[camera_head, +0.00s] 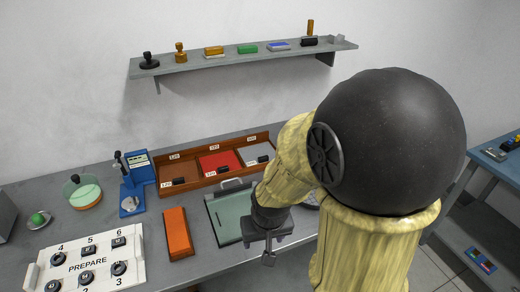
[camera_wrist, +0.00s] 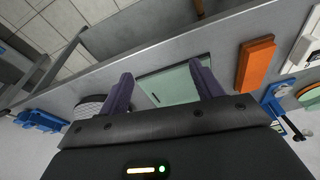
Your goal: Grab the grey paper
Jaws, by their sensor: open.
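A grey sheet that looks like the grey paper (camera_head: 258,149) lies in the right compartment of a long wooden tray (camera_head: 226,182) at the back of the bench. A small black block (camera_head: 262,159) sits on its lower part. My gripper (camera_head: 268,258) is in front of the tray, near the bench's front edge, and points down. In the wrist view my gripper (camera_wrist: 160,69) is open, with nothing between its two fingers. A green board (camera_wrist: 172,86) shows beyond the fingers. The grey sheet is not seen in the wrist view.
The green board (camera_head: 229,215) and an orange box (camera_head: 178,234) lie before the tray. A blue device (camera_head: 133,183) and a PREPARE panel (camera_head: 88,267) stand left. A shelf (camera_head: 240,62) with stamps hangs above. My arm hides the bench's right part.

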